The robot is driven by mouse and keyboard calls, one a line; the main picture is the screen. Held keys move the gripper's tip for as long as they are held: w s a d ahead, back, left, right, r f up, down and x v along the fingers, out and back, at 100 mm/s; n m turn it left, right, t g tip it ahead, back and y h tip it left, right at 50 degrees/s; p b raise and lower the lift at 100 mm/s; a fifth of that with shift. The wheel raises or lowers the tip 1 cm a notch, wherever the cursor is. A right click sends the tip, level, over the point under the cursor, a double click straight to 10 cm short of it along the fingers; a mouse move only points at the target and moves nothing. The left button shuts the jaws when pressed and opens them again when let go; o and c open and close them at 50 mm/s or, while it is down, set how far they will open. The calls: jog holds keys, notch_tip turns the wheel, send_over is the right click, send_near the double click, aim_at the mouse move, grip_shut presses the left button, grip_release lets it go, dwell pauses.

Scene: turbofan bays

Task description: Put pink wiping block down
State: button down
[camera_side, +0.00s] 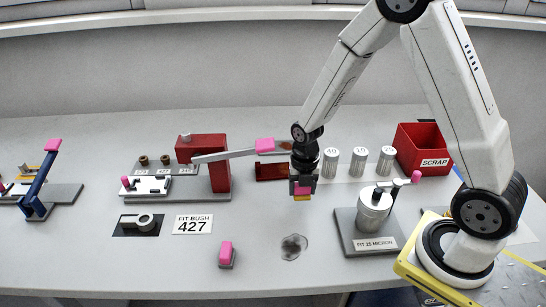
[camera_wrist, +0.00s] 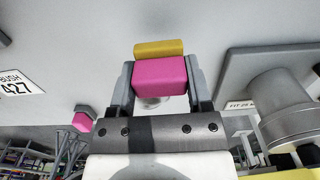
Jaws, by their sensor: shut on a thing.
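My gripper (camera_side: 301,183) points down above the bench, shut on the pink wiping block (camera_side: 301,191). The block has a yellow pad underneath and looks clear of the bench surface. In the wrist view the pink block (camera_wrist: 160,76) sits between both fingers, with its yellow pad (camera_wrist: 159,47) beyond it.
A grey fixture labelled FIT 25 MICRON (camera_side: 374,244) stands right of the smudge. A red press with a long lever (camera_side: 207,165) is at the left. Metal cylinders (camera_side: 359,161) and a red scrap bin (camera_side: 422,150) stand behind. The bench around the smudge is clear.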

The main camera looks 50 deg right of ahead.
aim_at(302, 193)
jog(key=shift+f, duration=1.75)
jog(key=shift+f, duration=0.15)
grip_release()
jog(key=shift+r, duration=0.2)
jog(key=shift+r, duration=6)
jog(key=shift+s, duration=0.1)
